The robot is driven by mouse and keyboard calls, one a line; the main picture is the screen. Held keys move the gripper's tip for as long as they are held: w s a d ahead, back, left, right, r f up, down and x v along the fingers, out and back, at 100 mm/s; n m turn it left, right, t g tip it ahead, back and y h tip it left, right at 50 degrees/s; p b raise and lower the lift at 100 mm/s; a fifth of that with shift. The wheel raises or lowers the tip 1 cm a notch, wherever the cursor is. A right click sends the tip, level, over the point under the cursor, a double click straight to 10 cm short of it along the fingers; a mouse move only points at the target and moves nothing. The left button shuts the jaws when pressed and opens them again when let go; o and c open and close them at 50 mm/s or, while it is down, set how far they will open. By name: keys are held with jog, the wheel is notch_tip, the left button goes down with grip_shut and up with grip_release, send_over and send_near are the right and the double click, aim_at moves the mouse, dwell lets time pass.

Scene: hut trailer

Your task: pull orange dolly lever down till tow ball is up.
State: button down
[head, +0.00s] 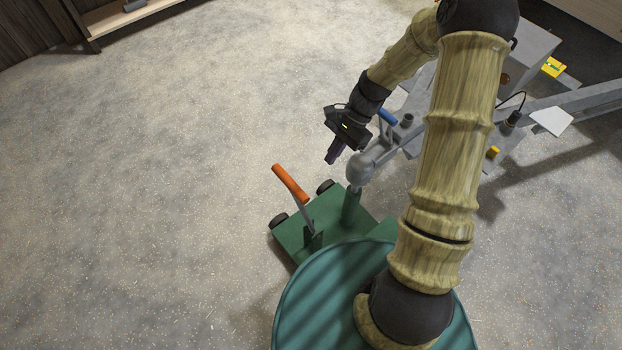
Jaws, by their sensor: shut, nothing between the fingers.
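The dolly (332,212) is a low green platform with dark wheels, standing on the floor. Its lever (291,185) has an orange grip on a thin grey rod and leans up and to the left. A green post (350,207) rises from the dolly under the rounded grey trailer coupler (361,169). The tow ball cannot be made out there; the coupler hides the post's top. My gripper (333,158) is shut and empty, pointing down, up and to the right of the orange grip in the picture and apart from it.
The grey trailer frame (570,103) runs off to the right, with a blue handle (388,117) by the coupler. A wooden shelf (125,15) stands at the top left. The floor (130,200) left of the dolly is clear.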

jog(key=s+a+f+p, duration=0.1)
jog(key=s+a+f, duration=0.3)
jog(key=a+f, duration=0.2)
jog(key=shift+p, duration=0.3)
jog(key=shift+a, duration=0.1)
